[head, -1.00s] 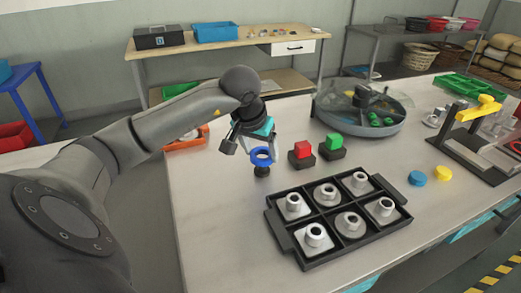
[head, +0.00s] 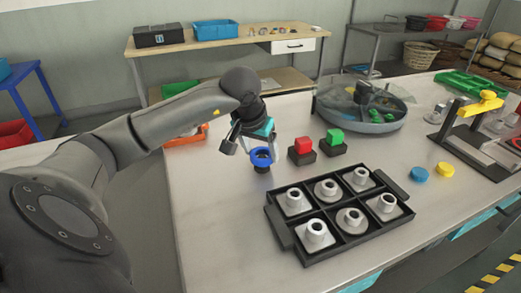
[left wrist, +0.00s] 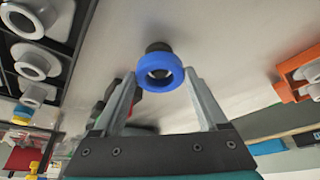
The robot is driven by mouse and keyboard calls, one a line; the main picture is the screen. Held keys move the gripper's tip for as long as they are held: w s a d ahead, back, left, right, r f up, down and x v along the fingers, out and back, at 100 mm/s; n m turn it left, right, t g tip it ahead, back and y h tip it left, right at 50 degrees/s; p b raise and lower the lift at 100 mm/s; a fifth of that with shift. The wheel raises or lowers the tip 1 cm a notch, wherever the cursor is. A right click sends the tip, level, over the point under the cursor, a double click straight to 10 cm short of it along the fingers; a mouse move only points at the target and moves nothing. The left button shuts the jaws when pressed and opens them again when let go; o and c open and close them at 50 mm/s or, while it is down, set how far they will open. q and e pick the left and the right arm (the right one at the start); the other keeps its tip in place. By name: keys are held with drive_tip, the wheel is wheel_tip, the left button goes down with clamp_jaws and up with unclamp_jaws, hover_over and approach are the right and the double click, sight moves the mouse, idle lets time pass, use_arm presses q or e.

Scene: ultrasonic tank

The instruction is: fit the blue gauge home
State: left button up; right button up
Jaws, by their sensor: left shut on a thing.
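The blue gauge (head: 261,157) is a ring near the left part of the workbench. My left gripper (head: 262,145) is shut on it, fingers pointing down. In the left wrist view the blue gauge (left wrist: 160,73) sits between the fingertips of my left gripper (left wrist: 160,78). A small black stand (head: 262,169) is just under the ring in the head view; a dark part of it (left wrist: 158,47) shows beyond the ring in the wrist view. The ring partly hides the stand, so I cannot tell whether it rests on it. My right gripper is not in view.
A red button block (head: 302,150) and a green one (head: 333,142) stand close to the right. A black tray (head: 290,232) with several pale flanged parts lies in front. A round covered tank (head: 365,118) is behind. Bench to the left is clear.

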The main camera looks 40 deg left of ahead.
use_arm(q)
drive_tip(key=shift+f+b, duration=0.85)
idle(2.4)
drive_tip(key=shift+a+f, duration=0.1)
drive_tip(key=shift+f, duration=0.2)
idle(1.1)
drive_tip(key=o, duration=1.6)
drive_tip(key=shift+c, duration=0.2)
drive_tip(key=shift+r, duration=0.1)
